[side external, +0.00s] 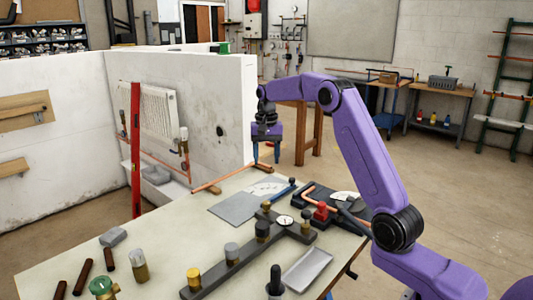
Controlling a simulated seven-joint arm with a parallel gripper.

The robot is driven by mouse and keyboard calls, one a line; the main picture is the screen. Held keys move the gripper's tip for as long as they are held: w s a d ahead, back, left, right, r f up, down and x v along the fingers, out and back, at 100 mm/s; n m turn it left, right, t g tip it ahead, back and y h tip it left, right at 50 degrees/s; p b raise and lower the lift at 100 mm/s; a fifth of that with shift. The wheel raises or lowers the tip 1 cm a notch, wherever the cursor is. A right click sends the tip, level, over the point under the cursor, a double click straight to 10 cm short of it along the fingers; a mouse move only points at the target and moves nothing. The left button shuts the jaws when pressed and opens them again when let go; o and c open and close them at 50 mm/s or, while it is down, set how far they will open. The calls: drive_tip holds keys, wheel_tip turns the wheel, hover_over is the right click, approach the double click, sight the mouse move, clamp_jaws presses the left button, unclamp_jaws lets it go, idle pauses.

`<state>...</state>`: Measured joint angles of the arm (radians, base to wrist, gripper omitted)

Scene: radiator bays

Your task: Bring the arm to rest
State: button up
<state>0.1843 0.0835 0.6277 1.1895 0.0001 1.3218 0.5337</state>
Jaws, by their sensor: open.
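My arm (366,145) is purple with black joints and reaches in from the right of the side external view. Its upper links bend over the far part of the workbench. My gripper (266,156) points down with its blue fingers apart, near the bench's far edge and beside the end of the white partition wall. It holds nothing that I can see. A copper pipe (218,180) lies along the far edge of the bench, left of and below the gripper. I cannot tell how high the fingertips are above the surface.
The workbench (130,226) carries a dark manifold (232,265) with several knobs, a grey tray (307,268), a red-knobbed fitting (321,211) and a grey sheet (236,208). A white partition wall (215,100) with a radiator (159,124) stands left of the gripper. A red level (135,150) stands upright.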

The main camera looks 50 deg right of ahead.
drive_tip(key=shift+r, duration=0.55)
drive_tip(key=shift+a, duration=0.1)
drive_tip(key=s+a+n, duration=0.5)
drive_tip(key=s+a, duration=0.2)
drive_tip(key=a, duration=0.3)
drive_tip(key=s+a+n, duration=0.5)
drive_tip(key=s+a, duration=0.3)
drive_tip(key=a, duration=0.2)
drive_tip(key=s+f+n, duration=0.2)
drive_tip(key=s+n, duration=0.4)
drive_tip(key=s, duration=0.7)
drive_tip(key=s+f+n, duration=0.2)
drive_tip(key=s+n, duration=0.3)
drive_tip(key=s, duration=0.8)
drive_tip(key=shift+d+n, duration=0.15)
drive_tip(key=shift+n, duration=0.25)
